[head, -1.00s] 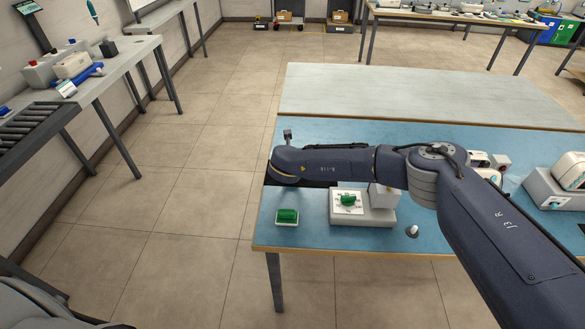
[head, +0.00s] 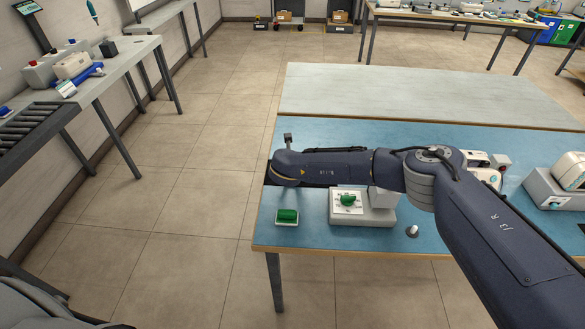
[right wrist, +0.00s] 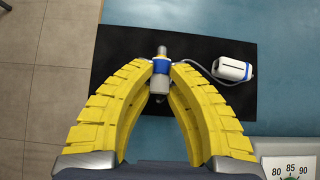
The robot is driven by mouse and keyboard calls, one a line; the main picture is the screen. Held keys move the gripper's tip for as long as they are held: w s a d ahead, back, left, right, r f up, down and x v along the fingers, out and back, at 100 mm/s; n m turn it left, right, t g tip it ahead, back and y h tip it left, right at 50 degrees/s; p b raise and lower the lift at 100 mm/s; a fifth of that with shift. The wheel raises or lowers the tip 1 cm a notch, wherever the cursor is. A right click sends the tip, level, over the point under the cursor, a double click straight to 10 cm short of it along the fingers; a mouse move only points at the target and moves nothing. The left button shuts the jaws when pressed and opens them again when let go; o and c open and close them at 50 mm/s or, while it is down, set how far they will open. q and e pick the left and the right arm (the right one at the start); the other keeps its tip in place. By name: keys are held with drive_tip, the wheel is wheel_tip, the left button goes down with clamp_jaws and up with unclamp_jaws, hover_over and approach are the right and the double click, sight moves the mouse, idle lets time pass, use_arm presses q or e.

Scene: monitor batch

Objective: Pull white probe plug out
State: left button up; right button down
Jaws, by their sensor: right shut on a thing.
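In the right wrist view, my right gripper (right wrist: 160,70) has its yellow fingers shut on a plug (right wrist: 160,84) with a grey tip, a blue band and a pale lower body. The plug is above or on a black mat (right wrist: 112,64); I cannot tell if it touches it or sits in a socket. A grey cable runs from near the plug to a white and blue cylindrical body (right wrist: 232,69) lying on the mat at the right. My left gripper is not in view.
On the blue table (head: 310,237) stand a grey-white box with a green knob (head: 349,200), a green block (head: 287,216) and a small grey peg (head: 412,231). White devices (head: 560,185) stand at the right. A bare pale tabletop (head: 420,95) lies behind.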

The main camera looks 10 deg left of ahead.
drive_tip(key=shift+f, duration=0.75)
drive_tip(key=c, duration=1.3)
unclamp_jaws()
drive_tip(key=shift+v, duration=6.05)
drive_tip(key=shift+d, duration=0.1)
